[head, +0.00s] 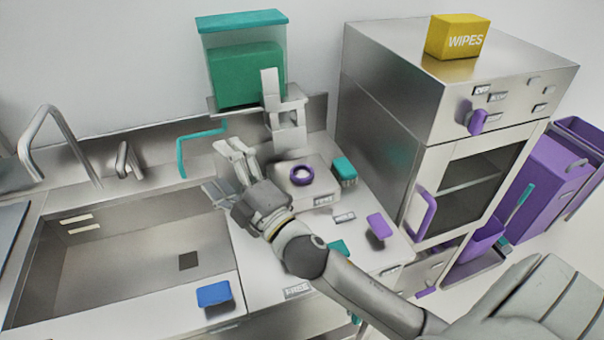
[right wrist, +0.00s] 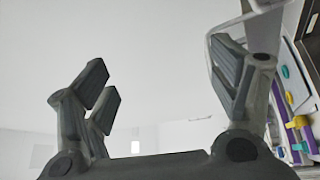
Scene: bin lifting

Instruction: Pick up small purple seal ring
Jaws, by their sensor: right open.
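The small purple seal ring (head: 301,175) lies on top of a low pale block (head: 318,194) on the steel counter, behind the sink's right side. My right gripper (head: 226,170) is left of the ring, over the right edge of the sink. Its fingers are spread and point up and left, away from the ring. In the right wrist view the open fingers (right wrist: 165,95) have only plain wall between them, and the ring does not show. My left gripper is in neither view.
A teal-lidded green container (head: 245,60) stands on a shelf behind a grey fixture (head: 287,125). A teal brush (head: 344,170) lies right of the block. The steel cabinet (head: 385,120) bounds the right, with a yellow wipes box (head: 457,38) on top. The sink basin (head: 130,262) is left.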

